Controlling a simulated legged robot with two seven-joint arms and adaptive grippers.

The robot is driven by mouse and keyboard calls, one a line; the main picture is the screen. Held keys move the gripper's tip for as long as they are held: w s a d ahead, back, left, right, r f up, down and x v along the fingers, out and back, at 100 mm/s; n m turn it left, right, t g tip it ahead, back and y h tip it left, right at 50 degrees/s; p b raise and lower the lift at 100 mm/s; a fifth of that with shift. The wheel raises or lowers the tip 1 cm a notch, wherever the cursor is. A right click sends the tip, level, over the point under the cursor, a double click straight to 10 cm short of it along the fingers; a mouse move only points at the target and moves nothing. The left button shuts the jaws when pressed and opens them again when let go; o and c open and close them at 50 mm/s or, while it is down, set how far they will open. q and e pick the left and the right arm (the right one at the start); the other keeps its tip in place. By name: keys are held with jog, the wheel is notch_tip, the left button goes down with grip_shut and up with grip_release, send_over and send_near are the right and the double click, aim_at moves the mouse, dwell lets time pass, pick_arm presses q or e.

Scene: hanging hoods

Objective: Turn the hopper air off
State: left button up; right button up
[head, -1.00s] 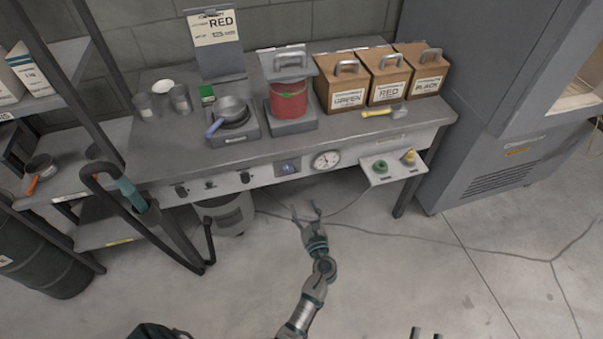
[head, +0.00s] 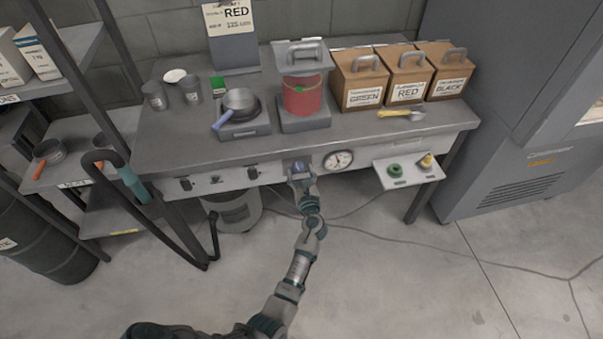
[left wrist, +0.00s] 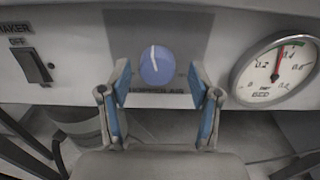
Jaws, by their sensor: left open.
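The hopper air knob (left wrist: 156,62) is a round blue dial with a white pointer line on a dark grey plate, above a partly covered "HOPPER AIR" label (left wrist: 160,92). The pointer stands nearly upright, leaning slightly left. In the head view the knob (head: 298,167) shows on the bench's front panel, partly behind my gripper. My left gripper (head: 300,173) is in front of it. In the left wrist view my left gripper (left wrist: 161,92) is open and empty, with its blue-padded fingers on either side and below the knob. My right gripper is not in view.
A round pressure gauge (left wrist: 276,68) is right of the knob, its red needle near the top. A shaker switch (left wrist: 36,67) is to the left. A small shelf (head: 410,177) with a green and a yellow item juts out at right. The floor (head: 400,280) ahead is mostly clear.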

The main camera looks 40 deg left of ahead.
pick_arm(q)
jog(key=shift+a+f, duration=0.1)
jog(key=shift+a, duration=0.1)
jog(key=shift+c, duration=0.4)
jog(key=shift+a, duration=0.1)
jog(key=c, duration=0.4)
jog(key=shift+f, duration=0.1)
jog(key=c, duration=0.7)
jog(key=shift+o, duration=0.2)
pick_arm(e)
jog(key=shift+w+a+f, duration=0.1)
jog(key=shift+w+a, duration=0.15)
